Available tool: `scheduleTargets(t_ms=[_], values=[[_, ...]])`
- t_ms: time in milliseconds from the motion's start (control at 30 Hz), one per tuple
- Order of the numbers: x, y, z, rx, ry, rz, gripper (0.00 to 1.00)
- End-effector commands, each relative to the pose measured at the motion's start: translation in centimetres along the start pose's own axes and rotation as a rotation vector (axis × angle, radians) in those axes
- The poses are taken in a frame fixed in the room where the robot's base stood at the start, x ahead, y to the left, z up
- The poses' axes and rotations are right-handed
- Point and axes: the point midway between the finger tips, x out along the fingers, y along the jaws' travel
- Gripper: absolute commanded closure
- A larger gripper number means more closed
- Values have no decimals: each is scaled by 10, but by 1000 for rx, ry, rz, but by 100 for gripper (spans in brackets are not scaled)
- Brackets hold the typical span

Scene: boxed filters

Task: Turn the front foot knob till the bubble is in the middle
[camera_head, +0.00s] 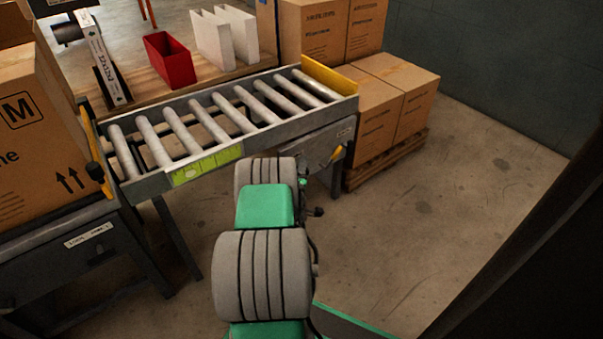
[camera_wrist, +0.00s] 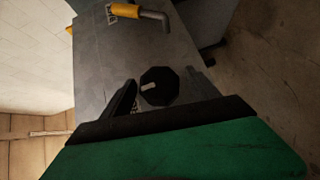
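The front foot knob (camera_wrist: 158,86) is a black, many-sided knob with a pale mark, on a grey metal panel in the wrist view. A dark finger of my gripper (camera_wrist: 122,104) stands just left of the knob; I cannot tell whether it touches. My gripper is hidden behind my arm in the head view. The yellow-green level (camera_head: 206,166) is fixed to the near side rail of the roller conveyor (camera_head: 225,110). Its bubble is too small to place surely.
A yellow-ended lever (camera_wrist: 125,10) sticks out above the knob in the wrist view. Stacked cartons (camera_head: 375,120) on a pallet stand right of the conveyor. A large box (camera_head: 40,140) is at left, and a red bin (camera_head: 169,60) behind. Floor at right is clear.

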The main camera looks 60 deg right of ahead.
Motion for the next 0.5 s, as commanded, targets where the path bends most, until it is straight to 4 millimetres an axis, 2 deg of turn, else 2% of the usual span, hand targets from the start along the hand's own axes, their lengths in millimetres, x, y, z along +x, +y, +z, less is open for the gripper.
scheduleTargets(t_ms=[67, 500], values=[[0, 0, 0, 0, 0, 0, 38], [0, 0, -1, 0, 1, -1, 74]])
